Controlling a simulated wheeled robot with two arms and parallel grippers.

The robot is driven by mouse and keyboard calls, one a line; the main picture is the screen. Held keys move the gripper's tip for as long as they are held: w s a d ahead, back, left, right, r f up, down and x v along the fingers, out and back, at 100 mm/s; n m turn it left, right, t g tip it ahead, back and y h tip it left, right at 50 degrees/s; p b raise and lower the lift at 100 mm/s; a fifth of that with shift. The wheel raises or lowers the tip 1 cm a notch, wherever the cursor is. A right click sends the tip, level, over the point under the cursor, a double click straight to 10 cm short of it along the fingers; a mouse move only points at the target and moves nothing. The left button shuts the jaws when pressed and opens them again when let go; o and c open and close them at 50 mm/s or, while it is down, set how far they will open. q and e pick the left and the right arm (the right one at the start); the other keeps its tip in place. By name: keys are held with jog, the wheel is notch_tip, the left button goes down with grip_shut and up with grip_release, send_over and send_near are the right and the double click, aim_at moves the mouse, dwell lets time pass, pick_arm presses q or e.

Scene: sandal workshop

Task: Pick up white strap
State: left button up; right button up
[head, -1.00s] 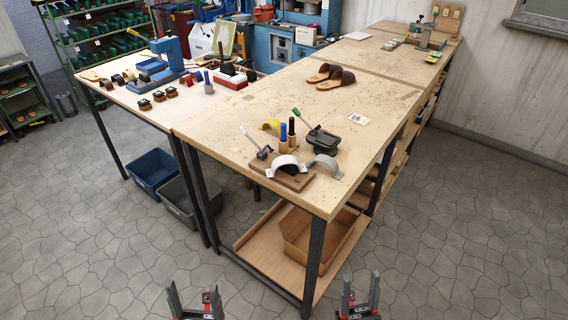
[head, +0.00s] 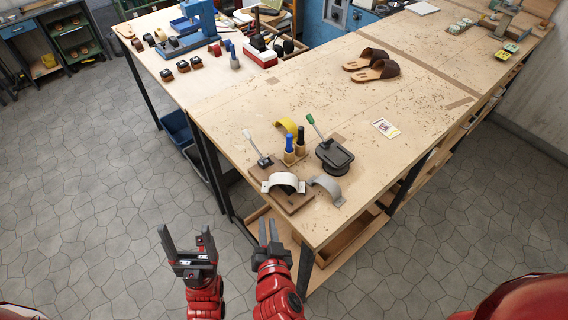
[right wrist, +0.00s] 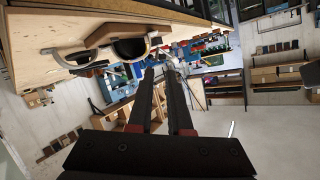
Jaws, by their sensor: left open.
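The white strap (head: 284,179) is an arch with flat end tabs, at the near end of the table, on or against a small wooden board (head: 297,203). In the right wrist view, which looks upside down, an arch that appears to be the white strap (right wrist: 130,60) shows beyond the fingers, to their left. My left gripper (head: 187,238) is open and empty, off the table over the floor. My right gripper (head: 268,228) is empty, just short of the table's near edge and below the strap in the picture. A gap shows between its fingers in the wrist view.
A grey strap (head: 326,188) lies right of the white one. A yellow strap (head: 288,126), blue- and black-topped bottles (head: 289,150), a white-handled clamp (head: 263,160) and a black green-handled tool (head: 334,155) stand close behind. Brown sandals (head: 375,70) lie farther back.

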jog(key=d, duration=0.1)
jog(key=b, duration=1.1)
send_near(269, 185)
jog(key=w+f, duration=0.2)
jog(key=shift+m+g+h, duration=0.3)
jog(key=shift+m+h, duration=0.1)
jog(key=p+x, duration=0.1)
jog(key=x, duration=0.1)
jog(key=r+p+x, duration=0.1)
jog(key=p+x, duration=0.2)
jog(key=x, duration=0.1)
jog(key=shift+w+a+r, duration=0.1)
jog(key=shift+w+a, duration=0.1)
jog(key=shift+w, duration=0.25)
jog(key=shift+w+f, duration=0.4)
grip_shut()
